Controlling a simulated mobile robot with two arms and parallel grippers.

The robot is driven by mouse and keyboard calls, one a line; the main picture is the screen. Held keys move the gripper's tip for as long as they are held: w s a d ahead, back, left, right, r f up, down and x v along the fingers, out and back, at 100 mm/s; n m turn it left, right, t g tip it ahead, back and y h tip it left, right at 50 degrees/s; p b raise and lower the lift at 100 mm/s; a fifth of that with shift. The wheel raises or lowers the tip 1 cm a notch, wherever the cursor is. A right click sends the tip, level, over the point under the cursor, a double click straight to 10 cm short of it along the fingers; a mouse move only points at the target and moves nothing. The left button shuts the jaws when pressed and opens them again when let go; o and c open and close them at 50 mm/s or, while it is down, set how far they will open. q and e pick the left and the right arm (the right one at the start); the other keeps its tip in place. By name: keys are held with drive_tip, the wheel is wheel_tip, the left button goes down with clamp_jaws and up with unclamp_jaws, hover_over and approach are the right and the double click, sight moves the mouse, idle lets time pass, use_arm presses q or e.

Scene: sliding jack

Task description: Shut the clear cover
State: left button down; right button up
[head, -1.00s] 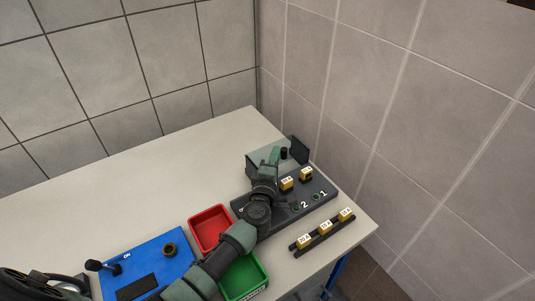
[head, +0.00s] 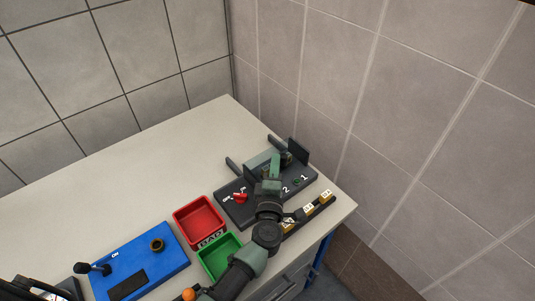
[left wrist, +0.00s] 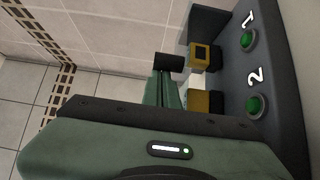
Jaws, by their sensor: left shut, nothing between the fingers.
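The dark fixture (head: 236,211) stands near the table's right end, with white numbers and green buttons. The clear cover (head: 257,160) is a pale see-through panel at its back, between dark side arms; it looks raised, but its exact angle is unclear. My left gripper (head: 275,164) is shut and empty over the fixture, beside the cover's right part and hiding some of it. Whether it touches the cover cannot be told. In the left wrist view the shut green fingers (left wrist: 166,92) are near two yellow blocks (left wrist: 201,54) on the fixture. My right gripper is not in view.
A red tray (head: 181,217) and a green tray (head: 204,262) stand left of my arm. A blue panel (head: 173,264) with a black lever lies further left. A rail with yellow blocks (head: 326,195) lies along the right edge. A tiled wall rises close behind the fixture.

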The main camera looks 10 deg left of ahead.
use_arm(q)
drive_tip(key=shift+d+f, duration=0.1)
drive_tip(key=shift+s+d, duration=0.1)
drive_tip(key=shift+s, duration=0.2)
drive_tip(key=s, duration=0.2)
drive_tip(key=s+b, duration=0.1)
drive_tip(key=s, duration=0.3)
drive_tip(key=shift+s+d, duration=0.25)
drive_tip(key=shift+d, duration=0.15)
drive_tip(key=shift+s+a, duration=0.1)
drive_tip(key=shift+s, duration=0.3)
